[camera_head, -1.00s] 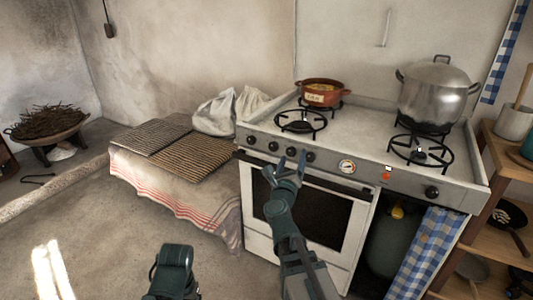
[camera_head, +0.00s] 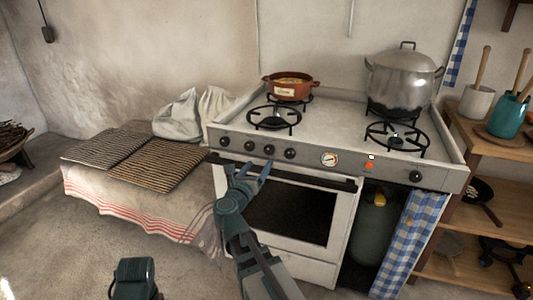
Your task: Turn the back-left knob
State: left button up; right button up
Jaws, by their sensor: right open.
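The white stove (camera_head: 330,115) has a front panel with a row of several dark knobs at its left and one more knob (camera_head: 415,176) at its right. The row runs from the leftmost knob (camera_head: 225,141) past the second knob (camera_head: 249,145) and third knob (camera_head: 269,149) to the rightmost of the row (camera_head: 290,153). Which one serves the back-left burner is not marked. My right gripper (camera_head: 253,170) is open and empty, its fingertips just below the second and third knobs in the picture. Contact with a knob does not show. My left gripper is out of view; only a dark part of mine shows at the bottom.
A red-brown pot (camera_head: 290,87) sits on the back-left burner and a large lidded metal pot (camera_head: 402,80) at the back right. The front-left burner (camera_head: 273,118) and front-right burner (camera_head: 397,140) are bare. A cloth-covered bench (camera_head: 130,195) stands left, a wooden shelf (camera_head: 470,143) right.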

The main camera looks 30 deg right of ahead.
aim_at(268, 151)
jog(key=x, duration=0.9)
grip_shut()
